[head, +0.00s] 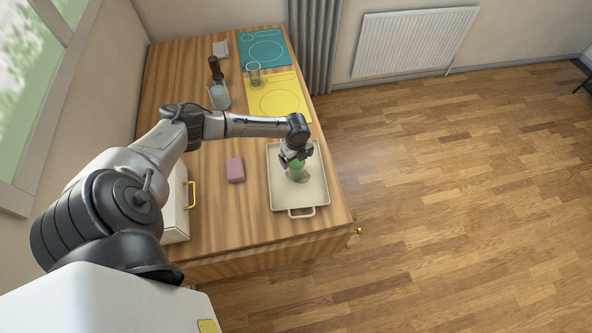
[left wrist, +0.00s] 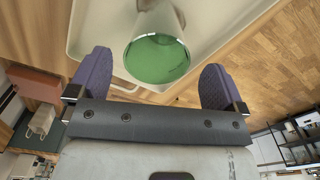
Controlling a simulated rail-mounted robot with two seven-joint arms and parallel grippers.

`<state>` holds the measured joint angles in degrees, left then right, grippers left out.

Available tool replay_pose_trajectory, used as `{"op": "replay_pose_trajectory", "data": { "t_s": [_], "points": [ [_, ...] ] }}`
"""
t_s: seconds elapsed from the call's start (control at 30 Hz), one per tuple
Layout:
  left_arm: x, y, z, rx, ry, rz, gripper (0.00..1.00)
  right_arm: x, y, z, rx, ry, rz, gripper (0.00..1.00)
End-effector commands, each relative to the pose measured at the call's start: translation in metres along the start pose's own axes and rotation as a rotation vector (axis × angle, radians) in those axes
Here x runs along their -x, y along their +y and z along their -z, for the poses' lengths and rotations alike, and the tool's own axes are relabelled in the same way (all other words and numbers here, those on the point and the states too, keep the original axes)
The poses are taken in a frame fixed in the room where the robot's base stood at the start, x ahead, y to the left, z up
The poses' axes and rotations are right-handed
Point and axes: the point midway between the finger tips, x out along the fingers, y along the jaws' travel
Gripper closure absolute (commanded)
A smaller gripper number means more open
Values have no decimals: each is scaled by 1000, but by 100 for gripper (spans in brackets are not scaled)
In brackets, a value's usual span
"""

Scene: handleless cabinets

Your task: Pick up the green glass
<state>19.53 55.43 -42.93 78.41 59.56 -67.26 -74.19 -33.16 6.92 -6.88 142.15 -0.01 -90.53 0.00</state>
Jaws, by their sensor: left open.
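The green glass (head: 296,172) stands on a beige tray (head: 313,193) near the front right of the wooden counter. In the left wrist view the green glass (left wrist: 157,58) shows between the two purple fingers. My left gripper (head: 292,161) is just above and at the glass in the head view, partly covering it. In the left wrist view my left gripper (left wrist: 157,80) is open, with one finger on each side of the glass and a gap on both sides. My right gripper is not in view.
A pink block (head: 235,170) lies left of the tray. A white box with a yellow handle (head: 176,205) stands at the left. A clear glass (head: 254,75), a yellow mat (head: 280,101), a teal mat (head: 281,60) and a dark bottle (head: 215,70) are farther back.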

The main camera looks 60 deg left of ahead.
Motion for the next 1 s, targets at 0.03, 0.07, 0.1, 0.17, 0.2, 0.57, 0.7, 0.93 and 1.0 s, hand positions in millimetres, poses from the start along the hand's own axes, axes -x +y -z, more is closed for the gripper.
{"op": "replay_pose_trajectory", "data": {
  "t_s": [0.03,0.07,0.1,0.17,0.2,0.57,0.7,0.93,1.0],
  "points": [
    [-6,1,1,1,1,-3,3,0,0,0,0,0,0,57],
    [-10,2,2,1,1,-4,3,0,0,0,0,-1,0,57],
    [-15,2,2,2,1,-3,3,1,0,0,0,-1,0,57],
    [-24,3,3,2,2,-4,3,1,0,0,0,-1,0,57],
    [-29,4,3,2,2,-4,3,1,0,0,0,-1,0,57],
    [-49,3,2,0,0,-1,3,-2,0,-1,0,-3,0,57],
    [-49,3,2,0,0,-1,3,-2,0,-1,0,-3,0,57],
    [-49,3,2,1,0,-1,25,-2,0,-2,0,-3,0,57],
    [-48,3,2,1,0,-1,32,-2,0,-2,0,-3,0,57]
  ]
}}
